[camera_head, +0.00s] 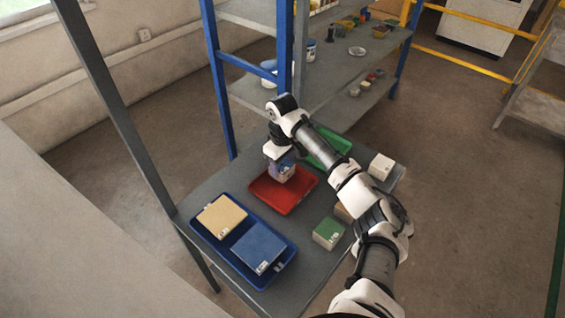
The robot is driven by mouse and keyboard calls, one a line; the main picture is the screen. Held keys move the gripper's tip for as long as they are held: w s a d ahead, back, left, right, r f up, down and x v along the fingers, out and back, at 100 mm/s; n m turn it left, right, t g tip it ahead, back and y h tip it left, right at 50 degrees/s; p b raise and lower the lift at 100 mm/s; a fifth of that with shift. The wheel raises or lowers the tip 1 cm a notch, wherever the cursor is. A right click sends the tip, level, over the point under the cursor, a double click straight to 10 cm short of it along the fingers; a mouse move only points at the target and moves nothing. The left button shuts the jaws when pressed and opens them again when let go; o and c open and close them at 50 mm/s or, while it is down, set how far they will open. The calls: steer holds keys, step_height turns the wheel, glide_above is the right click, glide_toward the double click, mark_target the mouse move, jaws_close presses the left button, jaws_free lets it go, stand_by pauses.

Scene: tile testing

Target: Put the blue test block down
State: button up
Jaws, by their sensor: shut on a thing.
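My gripper (281,163) points down over the red tray (272,196) in the middle of the table. It is shut on a small block (284,173) with bluish and pale pinkish faces, partly hidden by the fingers. I cannot tell whether the held block touches the red tray. A blue block (258,248) with a white label lies in the blue tray (212,246) at the front left, apart from my gripper.
A tan block (222,216) shares the blue tray. A green block (328,233) and a white block (381,166) stand on the right. A green tray (322,152) lies behind my arm. A blue rack post (285,60) rises behind the table.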

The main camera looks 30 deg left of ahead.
mark_target(282, 165)
steer(key=shift+f, duration=0.1)
steer(key=o, duration=0.9)
steer(key=shift+o, duration=0.2)
step_height(282, 165, up, 12)
steer(key=b, duration=0.2)
steer(key=shift+a, duration=0.1)
